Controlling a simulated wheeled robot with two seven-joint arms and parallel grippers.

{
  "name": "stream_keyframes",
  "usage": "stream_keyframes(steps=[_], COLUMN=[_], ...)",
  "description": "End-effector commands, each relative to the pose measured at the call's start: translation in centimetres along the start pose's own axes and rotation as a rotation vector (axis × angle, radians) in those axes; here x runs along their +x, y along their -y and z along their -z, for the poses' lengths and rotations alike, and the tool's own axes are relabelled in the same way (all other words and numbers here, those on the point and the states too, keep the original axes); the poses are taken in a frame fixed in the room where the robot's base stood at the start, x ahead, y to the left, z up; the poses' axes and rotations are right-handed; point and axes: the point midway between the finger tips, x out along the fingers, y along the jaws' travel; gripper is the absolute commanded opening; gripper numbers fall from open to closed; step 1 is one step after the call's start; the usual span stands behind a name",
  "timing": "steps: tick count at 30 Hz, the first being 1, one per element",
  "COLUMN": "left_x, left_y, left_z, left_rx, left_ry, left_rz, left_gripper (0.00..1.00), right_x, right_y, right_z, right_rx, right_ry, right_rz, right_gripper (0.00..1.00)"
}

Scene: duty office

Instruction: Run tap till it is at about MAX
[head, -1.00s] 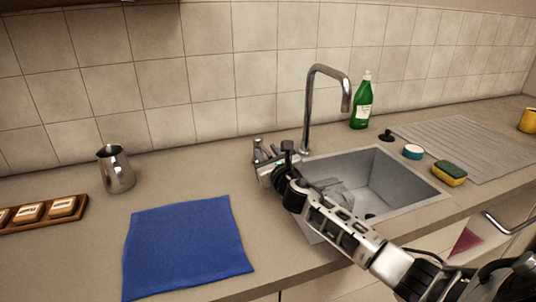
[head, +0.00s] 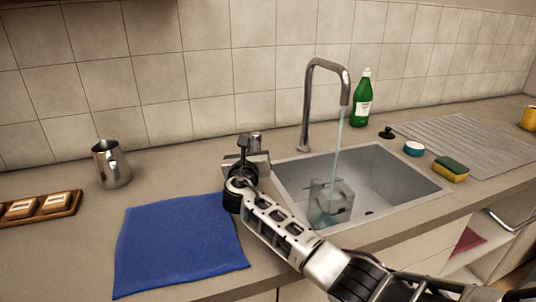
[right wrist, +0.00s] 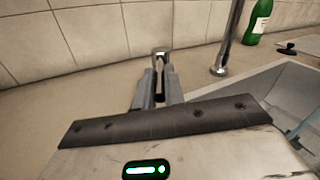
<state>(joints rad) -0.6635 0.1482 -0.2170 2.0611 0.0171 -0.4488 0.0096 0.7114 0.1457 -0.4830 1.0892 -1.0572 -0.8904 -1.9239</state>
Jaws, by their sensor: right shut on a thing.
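The curved metal tap (head: 308,105) stands behind the sink, and a thin stream of water (head: 339,140) runs from its spout. The stream falls into a clear jug (head: 331,205) standing on the sink floor. Its water level and any MAX marking are too small to make out. The tap handle (head: 256,140) is a small metal knob left of the sink; it also shows in the right wrist view (right wrist: 160,53). My right gripper (head: 257,155) is shut on this handle, its fingers on either side of it in the right wrist view (right wrist: 158,85). My left gripper is out of view.
The sink (head: 410,185) has a dark drain. A green bottle (head: 361,103), black plug (head: 387,132), teal-sided round item (head: 413,148) and sponge (head: 451,170) stand around it. A blue cloth (head: 180,245), metal pitcher (head: 111,165) and wooden tray (head: 70,207) lie left.

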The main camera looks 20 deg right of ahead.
Motion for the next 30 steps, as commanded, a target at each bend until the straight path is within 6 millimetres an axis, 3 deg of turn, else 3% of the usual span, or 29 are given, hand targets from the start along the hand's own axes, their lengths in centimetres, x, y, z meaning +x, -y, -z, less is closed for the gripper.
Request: stream_keyframes(steps=[10, 13, 23, 26, 30], left_x=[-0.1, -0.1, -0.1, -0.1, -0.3], left_y=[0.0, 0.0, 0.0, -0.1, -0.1], left_z=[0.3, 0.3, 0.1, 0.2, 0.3], left_rx=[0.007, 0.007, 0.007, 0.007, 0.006], left_ry=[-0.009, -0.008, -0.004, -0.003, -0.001], left_rz=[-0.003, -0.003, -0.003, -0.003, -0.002], left_gripper=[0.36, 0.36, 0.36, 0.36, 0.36], right_x=[-0.1, -0.1, -0.2, -1.1, -3.5], right_y=[0.0, 0.0, 0.0, -0.1, -0.1], right_z=[0.0, 0.1, 0.0, 0.0, 0.0], right_rx=[0.001, 0.001, 0.002, 0.002, 0.003], right_ry=[-0.005, -0.005, -0.004, -0.003, -0.005], right_rz=[0.02, 0.02, 0.019, 0.017, 0.016], right_gripper=[0.0, 0.33, 0.33, 0.33, 0.33])
